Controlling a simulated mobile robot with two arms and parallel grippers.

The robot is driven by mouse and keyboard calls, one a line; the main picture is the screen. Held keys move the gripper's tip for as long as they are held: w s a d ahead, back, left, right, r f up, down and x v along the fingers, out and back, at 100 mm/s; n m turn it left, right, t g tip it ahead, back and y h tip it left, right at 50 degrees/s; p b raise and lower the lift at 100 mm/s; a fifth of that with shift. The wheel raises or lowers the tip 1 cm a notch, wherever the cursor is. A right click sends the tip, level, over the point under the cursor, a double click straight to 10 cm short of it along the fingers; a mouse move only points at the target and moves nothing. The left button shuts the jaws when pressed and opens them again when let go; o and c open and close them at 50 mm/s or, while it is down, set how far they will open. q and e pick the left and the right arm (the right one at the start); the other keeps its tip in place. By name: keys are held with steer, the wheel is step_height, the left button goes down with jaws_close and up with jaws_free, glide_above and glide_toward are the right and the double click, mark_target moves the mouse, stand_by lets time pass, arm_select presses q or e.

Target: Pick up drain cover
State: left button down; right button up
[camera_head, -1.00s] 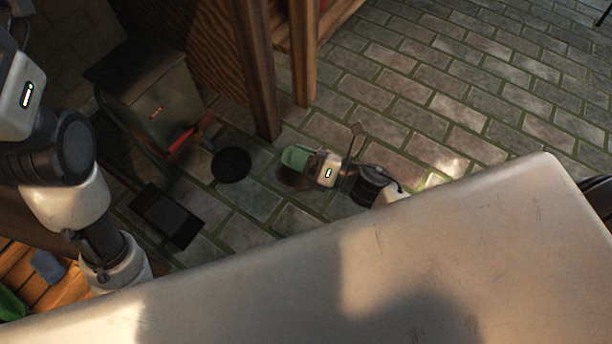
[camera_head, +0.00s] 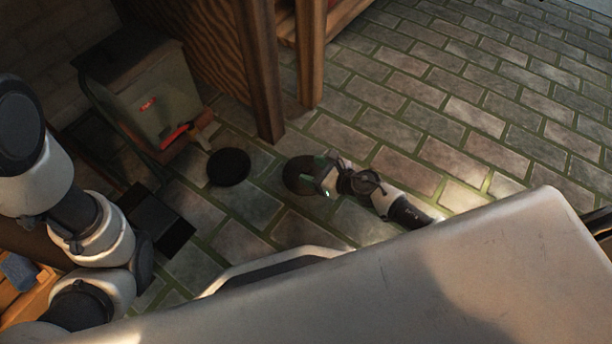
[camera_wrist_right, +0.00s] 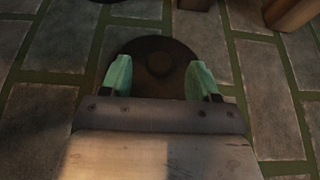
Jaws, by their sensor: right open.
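The drain cover looks like a dark brown round disc (camera_head: 298,172) on the brick floor, partly behind my right gripper. It also shows in the right wrist view (camera_wrist_right: 158,50), with a raised knob in its middle. My right gripper (camera_head: 318,174) is at the disc's right side in the head view. In the right wrist view its green fingers (camera_wrist_right: 157,76) are open and empty, spread over the near part of the disc. I cannot tell whether they touch it. My left arm is at the left of the head view, but its gripper is not visible.
A black round patch (camera_head: 228,167), a disc or a hole, lies left of the cover. A dark square (camera_head: 160,222) is on the floor farther left. A grey-green box (camera_head: 150,95) and wooden posts (camera_head: 262,75) stand behind. Brick floor is open to the right.

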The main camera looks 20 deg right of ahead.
mark_target(310, 170)
steer(key=shift+b+x, duration=0.4)
steer(key=shift+x, duration=1.15)
steer(key=shift+f, duration=0.1)
steer(key=shift+c, duration=0.3)
jaws_close()
